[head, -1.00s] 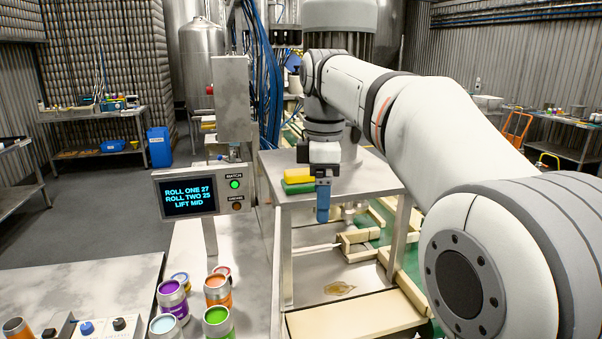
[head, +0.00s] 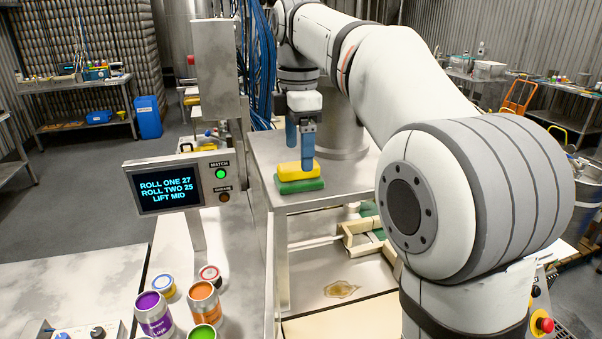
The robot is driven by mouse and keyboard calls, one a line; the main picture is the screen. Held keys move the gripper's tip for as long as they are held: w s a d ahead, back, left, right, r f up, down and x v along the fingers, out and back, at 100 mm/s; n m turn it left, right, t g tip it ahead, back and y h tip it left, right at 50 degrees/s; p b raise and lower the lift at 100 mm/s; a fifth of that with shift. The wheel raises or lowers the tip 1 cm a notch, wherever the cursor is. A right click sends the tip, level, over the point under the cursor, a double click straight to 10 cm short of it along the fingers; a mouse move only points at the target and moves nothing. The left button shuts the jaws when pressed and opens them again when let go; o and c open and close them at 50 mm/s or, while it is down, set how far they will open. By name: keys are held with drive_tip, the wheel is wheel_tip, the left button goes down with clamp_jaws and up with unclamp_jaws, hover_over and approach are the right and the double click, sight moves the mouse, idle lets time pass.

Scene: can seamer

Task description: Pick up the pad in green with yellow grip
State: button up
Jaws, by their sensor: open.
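The green pad (head: 300,186) lies flat on the near left part of the metal side table. Its yellow grip (head: 297,170) sits on top of it. My gripper (head: 299,156) points down with its two blue fingers apart, one to the left and farther back, one in front of the yellow grip's far edge. The fingers are at or just above the grip, and I cannot tell whether they touch it. Nothing is held between them.
The metal table (head: 345,186) is otherwise bare around the pad. A display panel (head: 177,187) reads "ROLL ONE 27, ROLL TWO 25, LIFT MID", with a green MATCH light. Blue cables (head: 262,75) hang behind the table.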

sight(298, 164)
drive_tip(key=f, duration=0.4)
drive_tip(key=shift+w+f, duration=0.35)
drive_tip(key=shift+f, duration=0.55)
drive_tip(key=shift+s, duration=0.1)
drive_tip(key=c, duration=1.1)
wheel_tip(298, 164, up, 10)
drive_tip(key=shift+r+p, duration=0.1)
drive_tip(key=shift+p, duration=0.45)
drive_tip(key=o, duration=0.5)
drive_tip(key=c, duration=0.4)
